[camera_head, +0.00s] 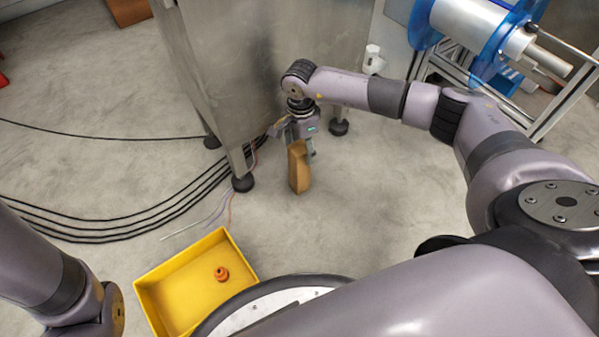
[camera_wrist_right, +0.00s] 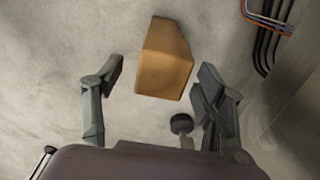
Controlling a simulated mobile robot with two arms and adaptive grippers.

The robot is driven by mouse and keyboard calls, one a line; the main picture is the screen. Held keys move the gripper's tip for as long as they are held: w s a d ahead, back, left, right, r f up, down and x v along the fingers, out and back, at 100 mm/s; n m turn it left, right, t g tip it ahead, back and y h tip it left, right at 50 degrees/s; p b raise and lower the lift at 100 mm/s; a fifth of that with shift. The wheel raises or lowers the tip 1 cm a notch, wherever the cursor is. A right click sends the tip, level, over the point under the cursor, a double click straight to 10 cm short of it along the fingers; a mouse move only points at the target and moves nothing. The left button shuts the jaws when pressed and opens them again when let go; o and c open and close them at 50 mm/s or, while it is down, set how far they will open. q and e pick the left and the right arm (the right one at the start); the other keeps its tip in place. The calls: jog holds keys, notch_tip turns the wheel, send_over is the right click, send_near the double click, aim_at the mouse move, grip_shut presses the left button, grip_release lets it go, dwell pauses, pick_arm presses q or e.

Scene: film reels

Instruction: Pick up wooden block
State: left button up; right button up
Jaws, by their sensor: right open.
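The wooden block (camera_head: 299,166) is a tan, elongated piece near the foot of the metal cabinet in the head view. My right gripper (camera_head: 296,136) is directly above and behind it, pointing down. In the right wrist view the block (camera_wrist_right: 164,58) lies ahead of and roughly between the two fingers of my right gripper (camera_wrist_right: 160,82). The fingers are spread apart, with nothing held between them. Whether the fingertips reach alongside the block is hard to tell. My left arm shows at the lower left of the head view, but its gripper is out of view.
A yellow bin (camera_head: 190,283) with a small orange part (camera_head: 221,273) stands at the lower left. Black cables (camera_head: 130,221) run along the floor to the metal cabinet (camera_head: 265,60). A cabinet foot (camera_head: 243,183) is left of the block. Floor right of the block is clear.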

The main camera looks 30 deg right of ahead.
aim_at(300, 169)
jog(key=shift+w+a+f+b, duration=0.1)
jog(key=shift+w+f+b, duration=0.05)
jog(key=shift+f+b, duration=2.4)
grip_shut()
